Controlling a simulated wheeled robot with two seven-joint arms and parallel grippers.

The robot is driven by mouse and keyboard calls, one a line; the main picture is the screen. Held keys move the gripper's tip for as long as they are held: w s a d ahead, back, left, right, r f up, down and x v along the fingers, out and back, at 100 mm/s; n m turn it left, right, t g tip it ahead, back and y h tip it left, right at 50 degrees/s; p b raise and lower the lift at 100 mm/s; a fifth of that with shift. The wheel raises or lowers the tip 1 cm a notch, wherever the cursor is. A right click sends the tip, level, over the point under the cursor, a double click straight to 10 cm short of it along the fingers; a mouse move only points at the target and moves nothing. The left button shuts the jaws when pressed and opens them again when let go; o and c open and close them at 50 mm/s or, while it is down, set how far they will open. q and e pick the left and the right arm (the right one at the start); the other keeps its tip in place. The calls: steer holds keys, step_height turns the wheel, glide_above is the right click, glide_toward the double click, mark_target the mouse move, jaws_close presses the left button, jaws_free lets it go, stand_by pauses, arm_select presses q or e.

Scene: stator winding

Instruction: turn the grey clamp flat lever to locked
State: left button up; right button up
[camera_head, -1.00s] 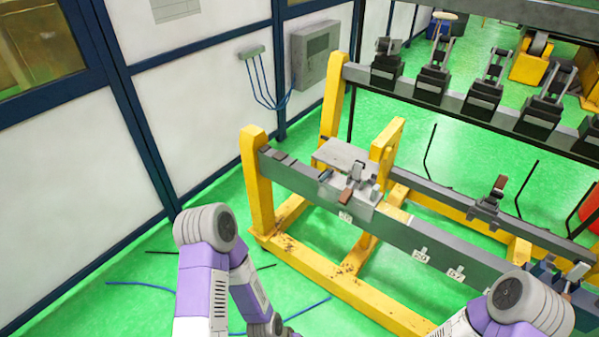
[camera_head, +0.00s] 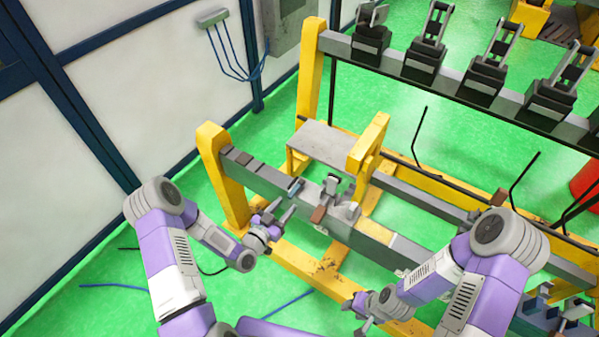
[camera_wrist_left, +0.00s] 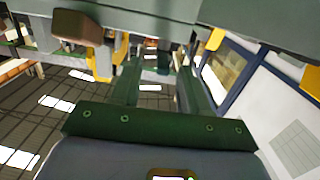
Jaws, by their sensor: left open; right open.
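The grey clamp (camera_head: 333,186) sits on the long grey beam (camera_head: 380,233), with a brown block (camera_head: 318,214) at its front side. A small blue-grey piece (camera_head: 296,186) stands on the beam left of it; I cannot tell which part is the flat lever or its exact angle. My left gripper (camera_head: 282,208) is open and empty, in front of the beam, left of the brown block and apart from it. In the left wrist view its two fingers (camera_wrist_left: 158,88) are spread, and a brown block (camera_wrist_left: 84,26) shows upper left. My right gripper (camera_head: 361,315) is open and low, clear of the beam.
A flat grey plate (camera_head: 325,142) lies behind the beam. Yellow frame posts stand at the left (camera_head: 222,170) and behind the clamp (camera_head: 368,145). A rear rail carries several black clamps (camera_head: 425,58).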

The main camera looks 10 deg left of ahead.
mark_target(299, 183)
arm_select(q)
steer(key=shift+w+a+r+t, duration=0.2)
steer(key=shift+w+r+t, duration=0.15)
steer(key=shift+r, duration=0.15)
steer(key=shift+w+d+r, duration=0.1)
steer(key=shift+w+r, duration=0.05)
steer(key=shift+w, duration=0.2)
steer(key=shift+x, duration=3.15)
steer(key=shift+d, duration=0.15)
jaws_close()
